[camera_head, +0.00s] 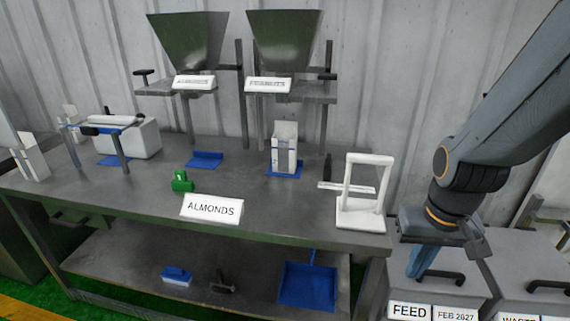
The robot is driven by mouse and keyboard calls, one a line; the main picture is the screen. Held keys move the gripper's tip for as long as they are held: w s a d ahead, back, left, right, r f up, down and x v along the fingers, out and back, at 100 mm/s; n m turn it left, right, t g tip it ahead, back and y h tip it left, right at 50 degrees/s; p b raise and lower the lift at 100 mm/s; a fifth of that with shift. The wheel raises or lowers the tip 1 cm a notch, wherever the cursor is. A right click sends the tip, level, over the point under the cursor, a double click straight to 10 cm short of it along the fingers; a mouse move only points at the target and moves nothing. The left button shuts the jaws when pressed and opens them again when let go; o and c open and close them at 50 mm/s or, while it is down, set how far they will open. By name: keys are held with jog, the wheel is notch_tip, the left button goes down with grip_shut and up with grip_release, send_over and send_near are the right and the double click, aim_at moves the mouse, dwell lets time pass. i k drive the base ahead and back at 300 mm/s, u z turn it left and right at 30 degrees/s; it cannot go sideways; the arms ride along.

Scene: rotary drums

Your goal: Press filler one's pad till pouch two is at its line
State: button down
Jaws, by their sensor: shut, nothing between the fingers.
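Two dark green hopper fillers stand at the back of the bench. The left filler (188,42) has a label reading ALMONDS. The right filler (283,42) has a label too blurred to read surely. A dark pad-like part (143,73) sits left of the left filler, and another (326,76) sits right of the right one. A pale upright pouch (285,158) stands on a blue base under the right filler; its fill level and line cannot be made out. My gripper (421,262) is shut and empty, pointing down at the right, away from both fillers.
An empty blue base (205,160) lies under the left filler. A green object (182,181), ALMONDS sign (211,208) and white frame (362,195) stand on the bench. Bins labelled FEED (408,311) and WASTE stand at right. A blue dustpan (308,286) lies on the lower shelf.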

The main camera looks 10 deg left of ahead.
aim_at(327, 77)
jog(key=k, duration=0.5)
jog(key=u, duration=1.3)
jog(key=i, duration=1.15)
jog(key=z, duration=1.35)
